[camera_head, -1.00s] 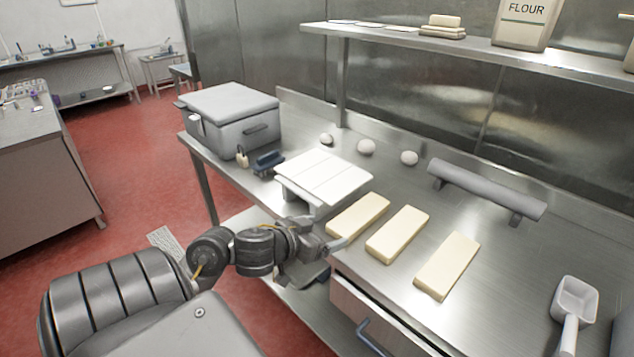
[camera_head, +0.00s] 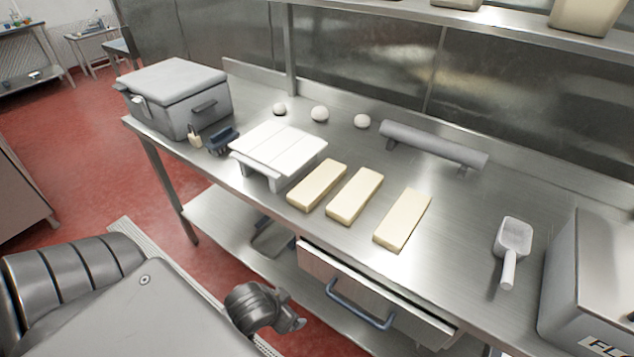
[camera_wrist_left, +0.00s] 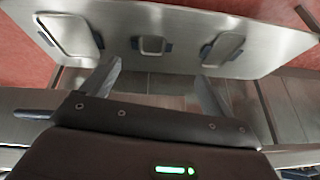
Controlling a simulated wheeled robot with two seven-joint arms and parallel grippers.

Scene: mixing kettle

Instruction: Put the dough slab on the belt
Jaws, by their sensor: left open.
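Three pale yellow dough slabs lie side by side on the steel table: a left slab (camera_head: 317,185), a middle slab (camera_head: 355,195) and a right slab (camera_head: 403,220). A low stand with a white slatted top (camera_head: 280,147) stands just left of them; I cannot tell if it is the belt. Its top is empty. My left gripper (camera_head: 297,324) is low in front of the table, apart from the slabs. In the left wrist view its fingers (camera_wrist_left: 157,75) are spread with nothing between them. My right gripper is not in view.
A grey lidded box (camera_head: 178,97) and a dark blue-handled tool (camera_head: 221,140) are at the left. Several pale balls (camera_head: 320,114), a grey roller (camera_head: 432,146), a scoop (camera_head: 512,243) and a grey bin (camera_head: 590,285) share the table. A drawer (camera_head: 365,295) is below.

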